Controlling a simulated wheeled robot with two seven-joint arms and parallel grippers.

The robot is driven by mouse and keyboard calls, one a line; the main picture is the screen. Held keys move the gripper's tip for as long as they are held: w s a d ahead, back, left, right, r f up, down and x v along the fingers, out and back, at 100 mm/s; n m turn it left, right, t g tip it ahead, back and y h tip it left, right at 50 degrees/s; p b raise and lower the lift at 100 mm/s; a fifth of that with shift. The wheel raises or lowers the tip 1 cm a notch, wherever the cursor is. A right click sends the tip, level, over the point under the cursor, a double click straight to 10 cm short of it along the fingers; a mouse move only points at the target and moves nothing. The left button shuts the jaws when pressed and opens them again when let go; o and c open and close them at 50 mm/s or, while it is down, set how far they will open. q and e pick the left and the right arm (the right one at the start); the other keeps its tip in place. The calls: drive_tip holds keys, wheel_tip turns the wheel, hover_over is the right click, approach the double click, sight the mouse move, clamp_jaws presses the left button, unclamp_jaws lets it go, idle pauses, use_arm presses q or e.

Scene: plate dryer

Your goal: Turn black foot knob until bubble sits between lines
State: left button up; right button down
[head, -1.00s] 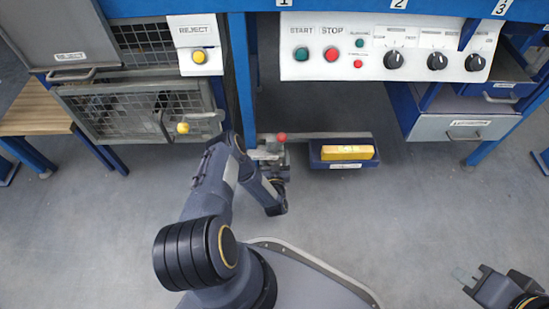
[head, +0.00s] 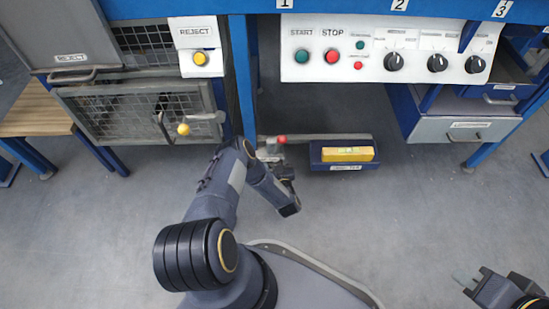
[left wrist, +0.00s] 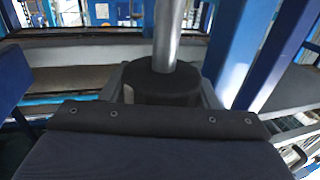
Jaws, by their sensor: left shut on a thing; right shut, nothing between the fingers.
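The black foot knob (left wrist: 165,82) shows in the left wrist view as a dark round cylinder with a metal rod rising from its top. My left gripper (left wrist: 163,92) has its fingers on both sides of the knob and is shut on it. In the head view my left arm reaches to the lower frame left of the blue tray; its fingertips and the knob are hidden or too small to tell there. My right gripper (head: 468,283) is at the bottom right, shut and empty, away from everything. I cannot make out the bubble or its lines.
A red ball knob (head: 282,139) is close to my left wrist. A blue tray (head: 320,163) holds a yellow block (head: 347,154). A control panel (head: 390,48) is above. A mesh cage (head: 135,110) with a yellow ball handle (head: 183,129) is left. The grey floor is clear in front.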

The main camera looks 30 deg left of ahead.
use_arm(q)
drive_tip(key=shift+g, duration=0.3)
drive_tip(key=o, duration=1)
drive_tip(key=p+v, duration=0.3)
drive_tip(key=v, duration=0.4)
drive_tip(key=shift+s+d, duration=0.25)
drive_tip(key=shift+s, duration=0.05)
drive_tip(key=shift+f, duration=0.15)
